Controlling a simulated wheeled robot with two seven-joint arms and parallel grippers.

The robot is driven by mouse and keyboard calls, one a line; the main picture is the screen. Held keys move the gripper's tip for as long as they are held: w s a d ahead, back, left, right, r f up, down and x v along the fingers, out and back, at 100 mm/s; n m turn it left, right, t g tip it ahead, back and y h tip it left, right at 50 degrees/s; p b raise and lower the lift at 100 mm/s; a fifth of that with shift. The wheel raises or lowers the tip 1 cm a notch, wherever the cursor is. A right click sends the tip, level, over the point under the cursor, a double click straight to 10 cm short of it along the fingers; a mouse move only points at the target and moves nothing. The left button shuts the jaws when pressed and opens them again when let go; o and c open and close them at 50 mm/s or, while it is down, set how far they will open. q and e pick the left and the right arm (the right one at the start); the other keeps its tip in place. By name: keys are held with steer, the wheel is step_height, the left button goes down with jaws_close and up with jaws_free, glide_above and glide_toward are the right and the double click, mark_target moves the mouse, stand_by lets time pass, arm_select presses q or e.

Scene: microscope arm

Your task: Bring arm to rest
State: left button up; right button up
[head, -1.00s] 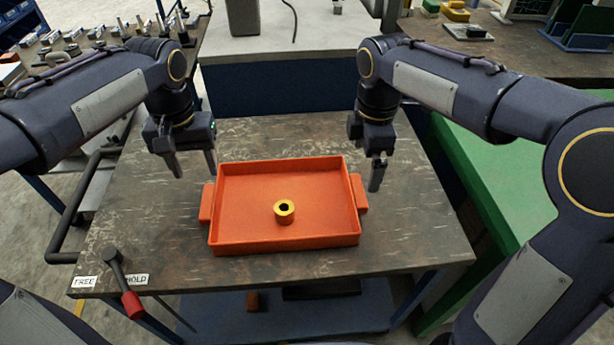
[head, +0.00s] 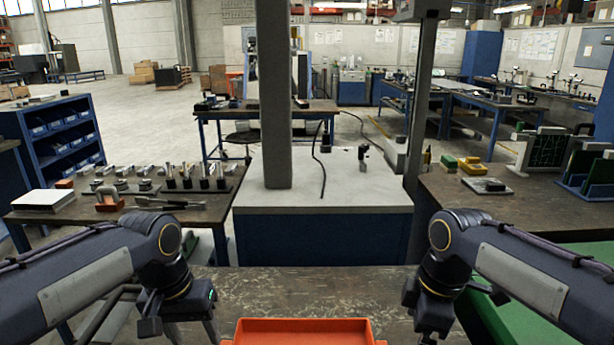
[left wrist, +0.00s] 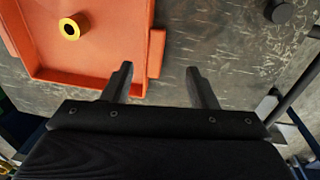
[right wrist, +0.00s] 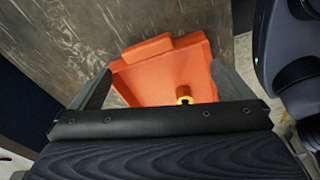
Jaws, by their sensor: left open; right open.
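My left gripper (head: 182,330) is low at the left in the head view, over the dark table. In the left wrist view its two fingers (left wrist: 158,72) are apart with nothing between them, beside the orange tray (left wrist: 105,88). My right gripper (head: 432,330) is low at the right in the head view, cut by the frame edge. Its fingers (right wrist: 162,74) are apart and empty in the right wrist view. A grey upright column (head: 274,100) stands on the pale-topped bench (head: 345,195) ahead. A second grey post (head: 423,100) rises to its right, its top unit cut off.
The tray's far rim (head: 305,325) shows between my arms. A brass ring (left wrist: 72,27) stands in the tray. A black cable (head: 322,165) hangs by the column. A left bench (head: 60,215) holds several tools. A right bench (head: 465,208) holds coloured blocks.

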arm_select(q)
steer(key=s+a+t+h+p, duration=0.1)
steer(key=s+t+p, duration=0.1)
steer(key=s, duration=0.7)
steer(key=s+r+n+t+h+p, duration=0.1)
steer(key=s+t+p, duration=0.2)
steer(key=s, duration=0.5)
steer(key=shift+s+a+h+p, duration=0.3)
steer(key=shift+s+a, duration=0.05)
arm_select(e)
steer(key=s+d+r+m+t+y, duration=0.1)
steer(key=s+m+t, duration=0.4)
steer(key=s+m, duration=1.1)
steer(key=shift+s+d+y, duration=0.3)
steer(key=shift+s+y, duration=0.3)
steer(key=shift+s, duration=0.3)
arm_select(q)
steer(key=shift+r, duration=0.1)
